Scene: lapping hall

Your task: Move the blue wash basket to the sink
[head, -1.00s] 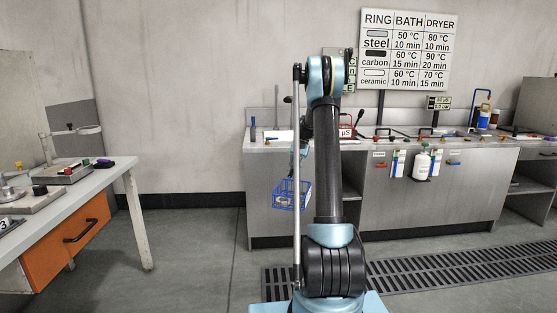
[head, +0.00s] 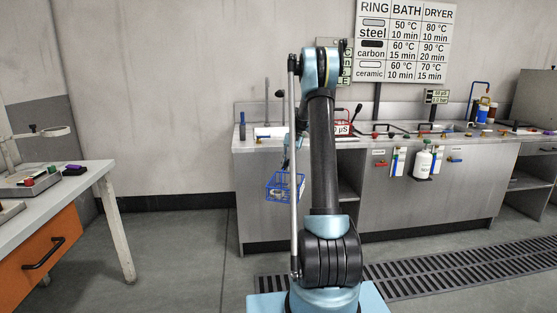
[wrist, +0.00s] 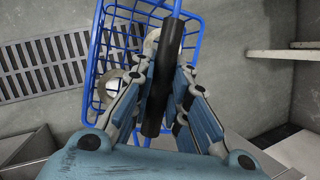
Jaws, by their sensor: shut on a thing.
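The blue wash basket (head: 283,186) is a wire basket hanging in the air in front of the grey counter. My gripper (wrist: 163,75) is shut on the basket's dark handle grip (wrist: 160,85). In the wrist view the basket's blue wire (wrist: 98,60) shows below the fingers, with pale round pieces (wrist: 113,92) inside it. In the head view my arm stands in front of the counter and hides part of it. The sink (head: 271,131) seems to be the pale basin at the counter's left end, by a tall tap.
A grey counter (head: 425,195) runs along the wall with bottles, coloured handles and a red-framed sign on it. A white bench (head: 75,185) with an orange drawer stands at the left. The floor between them is clear, with a drain grate (head: 450,268) at the right.

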